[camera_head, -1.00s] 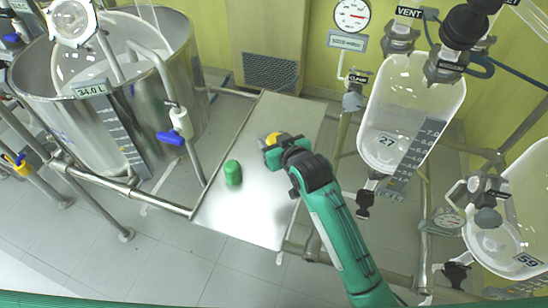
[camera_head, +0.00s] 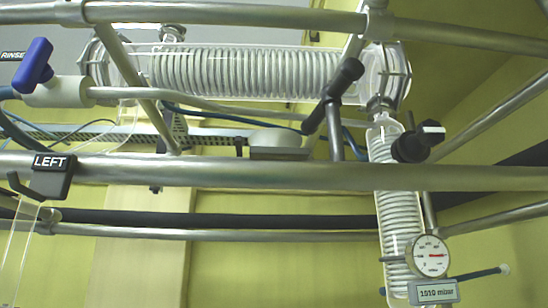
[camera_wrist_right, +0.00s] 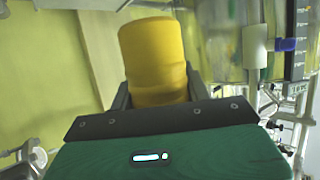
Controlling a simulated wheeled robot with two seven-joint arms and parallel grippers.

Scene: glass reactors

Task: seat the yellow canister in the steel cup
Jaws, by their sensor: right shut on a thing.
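The yellow canister (camera_wrist_right: 153,55) stands between the two dark fingers of my right gripper (camera_wrist_right: 159,88) in the right wrist view. The gripper is shut on its lower part, and its upper part sticks out beyond the fingers. The head view is turned up to pipes and glassware and shows neither of my grippers, nor the canister. I see no steel cup in either current view. My left gripper is out of sight.
In the head view a horizontal coiled glass condenser (camera_head: 245,73) hangs among steel rails (camera_head: 230,173). A second coil with a pressure gauge (camera_head: 431,256) hangs at right. A blue-handled valve (camera_head: 33,67) and a LEFT tag (camera_head: 50,176) are at left. Pipework (camera_wrist_right: 290,110) fills the wrist view's right.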

